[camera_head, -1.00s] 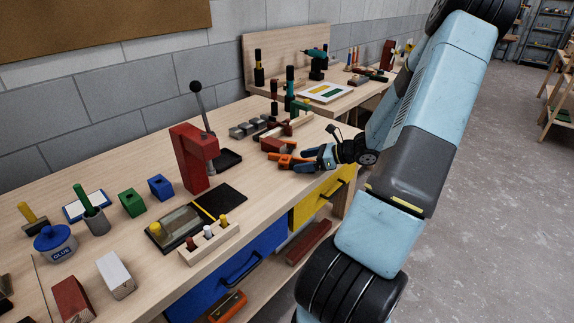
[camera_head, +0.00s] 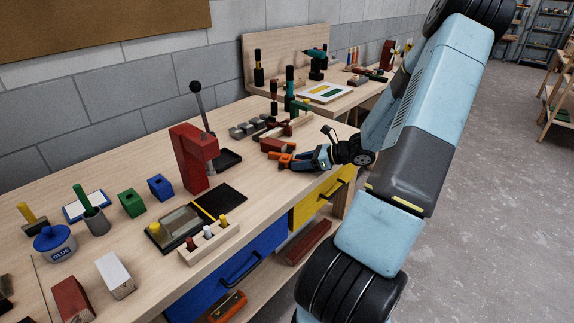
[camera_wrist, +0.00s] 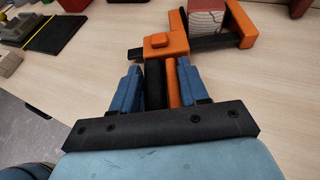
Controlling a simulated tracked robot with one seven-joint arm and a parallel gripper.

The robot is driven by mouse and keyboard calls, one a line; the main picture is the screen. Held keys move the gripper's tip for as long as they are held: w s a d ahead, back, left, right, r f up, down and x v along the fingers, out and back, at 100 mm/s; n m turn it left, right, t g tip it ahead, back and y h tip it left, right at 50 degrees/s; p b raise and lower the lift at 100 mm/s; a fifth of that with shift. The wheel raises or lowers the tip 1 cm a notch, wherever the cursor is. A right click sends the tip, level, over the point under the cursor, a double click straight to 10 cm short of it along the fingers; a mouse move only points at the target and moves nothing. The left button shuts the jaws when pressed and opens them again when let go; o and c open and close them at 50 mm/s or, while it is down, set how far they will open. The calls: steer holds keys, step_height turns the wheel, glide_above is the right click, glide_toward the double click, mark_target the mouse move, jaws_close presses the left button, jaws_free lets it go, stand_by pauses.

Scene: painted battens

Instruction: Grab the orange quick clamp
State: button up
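The orange quick clamp (camera_head: 283,156) lies near the right front edge of the workbench. In the wrist view the clamp (camera_wrist: 165,43) has an orange body, a dark bar and two handles, one black and one orange, pointing back toward me. My gripper (camera_head: 305,160) reaches it from the right. In the wrist view, the blue fingers of my gripper (camera_wrist: 160,85) stand on either side of the two handles, with no clear gap. The fingertips are partly hidden beside the clamp body.
A red-sided wooden block (camera_wrist: 206,18) sits between the clamp's jaws; contact is unclear. A red press (camera_head: 190,158) with a tall lever stands left on the bench (camera_head: 140,245). Dark grey blocks (camera_head: 248,129) lie behind the clamp. A yellow drawer (camera_head: 315,205) is below.

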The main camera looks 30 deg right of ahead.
jaws_close()
steer(key=shift+r, duration=0.1)
